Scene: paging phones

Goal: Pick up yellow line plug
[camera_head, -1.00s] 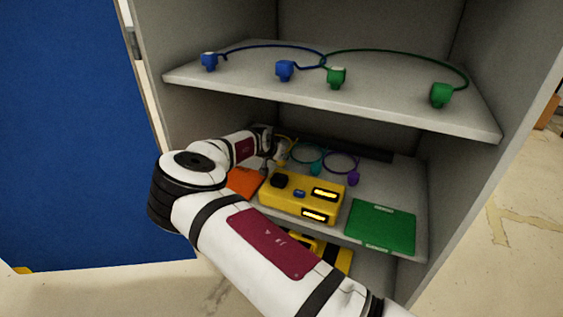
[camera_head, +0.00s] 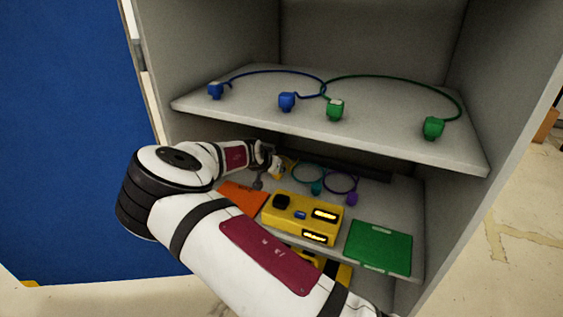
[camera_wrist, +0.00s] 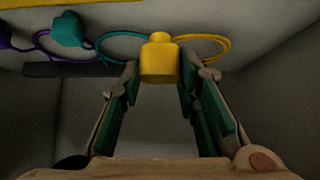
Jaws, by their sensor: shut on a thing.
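The yellow line plug (camera_wrist: 160,62) is between the fingertips of my gripper (camera_wrist: 160,75) in the wrist view, with both fingers against its sides. A yellow cable loop (camera_wrist: 208,48) runs beside it. In the head view my gripper (camera_head: 270,170) is at the back left of the middle shelf (camera_head: 398,200). The plug (camera_head: 278,172) shows there only as a small yellow patch, partly hidden by my gripper. I cannot tell from these views how far the plug is from the shelf.
Teal (camera_head: 316,187) and purple (camera_head: 352,199) plugs with looped cables lie right of my gripper. A yellow box (camera_head: 290,224), an orange panel (camera_head: 243,198) and a green panel (camera_head: 378,248) are nearer the front. The upper shelf (camera_head: 385,125), bearing blue and green plugs, hangs above.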

